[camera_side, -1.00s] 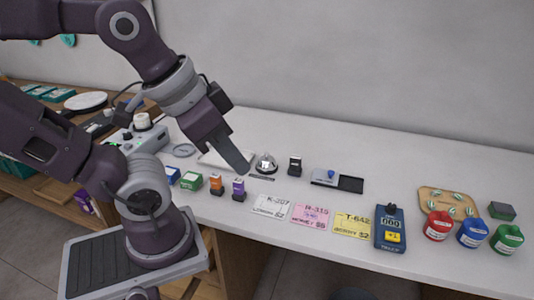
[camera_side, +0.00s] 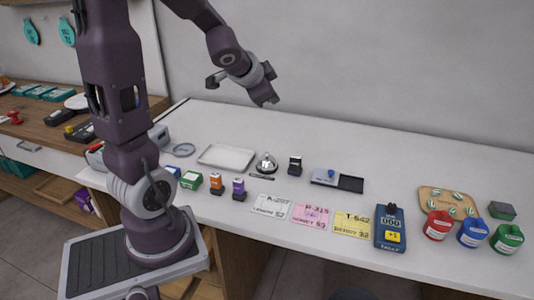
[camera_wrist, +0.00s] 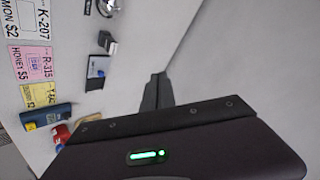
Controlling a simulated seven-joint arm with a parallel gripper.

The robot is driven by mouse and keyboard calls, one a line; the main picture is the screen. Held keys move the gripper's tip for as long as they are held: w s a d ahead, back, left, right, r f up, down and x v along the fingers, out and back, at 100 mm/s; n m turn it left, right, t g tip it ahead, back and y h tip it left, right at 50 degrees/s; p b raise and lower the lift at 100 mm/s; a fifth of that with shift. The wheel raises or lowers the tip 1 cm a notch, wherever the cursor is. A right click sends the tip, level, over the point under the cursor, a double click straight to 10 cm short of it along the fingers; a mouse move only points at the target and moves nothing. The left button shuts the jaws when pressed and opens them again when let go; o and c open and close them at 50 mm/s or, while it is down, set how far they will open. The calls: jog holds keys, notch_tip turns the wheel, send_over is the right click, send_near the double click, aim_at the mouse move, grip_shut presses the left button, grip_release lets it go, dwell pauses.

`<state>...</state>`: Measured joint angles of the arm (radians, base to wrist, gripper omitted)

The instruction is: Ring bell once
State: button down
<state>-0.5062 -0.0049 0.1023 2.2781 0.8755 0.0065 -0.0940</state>
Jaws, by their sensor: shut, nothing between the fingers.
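The bell (camera_side: 266,164), a silver dome on a dark base, stands upright on the white counter in the side view, right of a pale tray. In the wrist view the bell (camera_wrist: 108,6) is at the top edge, partly cut off. My gripper (camera_side: 268,101) is high above the back of the counter, above the bell and well apart from it. Its fingers (camera_wrist: 157,92) are together and empty in the wrist view.
The pale tray (camera_side: 227,157) lies left of the bell, and a small black stamp (camera_side: 295,165) stands to its right. Cards, including a pink card (camera_side: 310,216), lie in front. A blue counter device (camera_side: 390,229) and several coloured jars are at the right.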

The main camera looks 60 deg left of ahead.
aim_at(267, 155)
jog(key=a+f+m+h, duration=0.2)
jog(key=a+f, duration=0.4)
jog(key=f, duration=0.2)
jog(key=shift+w+f+m+h, duration=0.3)
jog(key=shift+w+f+m, duration=0.05)
jog(key=shift+w+m, duration=0.05)
jog(key=shift+f, duration=0.1)
jog(key=shift+f, duration=4.3)
jog(key=shift+f, duration=0.1)
jog(key=shift+f, duration=0.3)
